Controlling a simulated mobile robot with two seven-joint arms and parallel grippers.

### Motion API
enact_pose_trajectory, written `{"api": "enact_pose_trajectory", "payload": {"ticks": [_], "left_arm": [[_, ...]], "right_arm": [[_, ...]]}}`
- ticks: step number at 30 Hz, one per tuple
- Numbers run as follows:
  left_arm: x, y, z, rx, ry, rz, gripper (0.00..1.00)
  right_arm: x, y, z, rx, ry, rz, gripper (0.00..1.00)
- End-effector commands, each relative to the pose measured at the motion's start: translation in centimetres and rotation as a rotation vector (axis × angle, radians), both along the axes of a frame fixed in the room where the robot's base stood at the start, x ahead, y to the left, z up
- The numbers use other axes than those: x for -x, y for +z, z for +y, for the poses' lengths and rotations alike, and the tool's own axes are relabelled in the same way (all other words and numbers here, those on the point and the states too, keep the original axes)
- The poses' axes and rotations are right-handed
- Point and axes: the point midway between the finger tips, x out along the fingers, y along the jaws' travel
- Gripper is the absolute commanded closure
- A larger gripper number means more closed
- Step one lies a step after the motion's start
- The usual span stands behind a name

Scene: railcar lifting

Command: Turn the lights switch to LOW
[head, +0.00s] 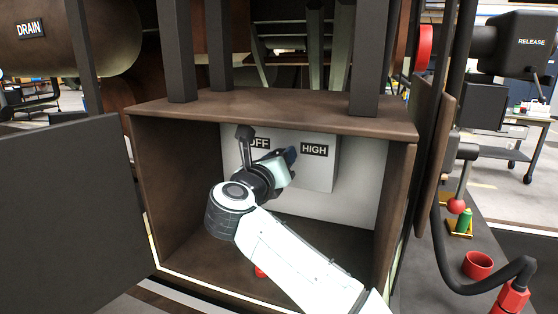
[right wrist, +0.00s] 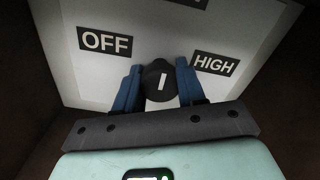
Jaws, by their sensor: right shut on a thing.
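The lights switch is a round black knob (right wrist: 158,88) with a short white mark, on a pale panel (right wrist: 92,25). In the right wrist view, the mark points up, slightly right, between the OFF label (right wrist: 105,42) and the HIGH label (right wrist: 214,64), toward a top label cut off by the frame. My right gripper (right wrist: 158,75) is shut on the knob, one blue finger on each side. In the head view my right gripper (head: 287,158) is at the panel (head: 318,176), hiding the knob and part of OFF; HIGH (head: 314,150) shows. My left gripper is out of view.
The panel sits inside an open brown box (head: 270,108) whose side walls, top and floor surround my right forearm. A dark door (head: 60,200) stands open at the left. A small red thing (head: 260,271) is low in the box, partly hidden.

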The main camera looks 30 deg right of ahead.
Motion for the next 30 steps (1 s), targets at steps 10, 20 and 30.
{"api": "enact_pose_trajectory", "payload": {"ticks": [10,20,30], "left_arm": [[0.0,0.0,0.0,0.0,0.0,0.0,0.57],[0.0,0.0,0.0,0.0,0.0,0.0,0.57],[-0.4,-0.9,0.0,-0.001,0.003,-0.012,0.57]], "right_arm": [[0.0,0.0,0.0,-0.001,0.0,0.001,0.51],[0.0,0.0,0.0,0.0,0.0,0.0,0.35],[3.0,-0.1,3.7,0.0,0.006,0.001,0.35]]}}
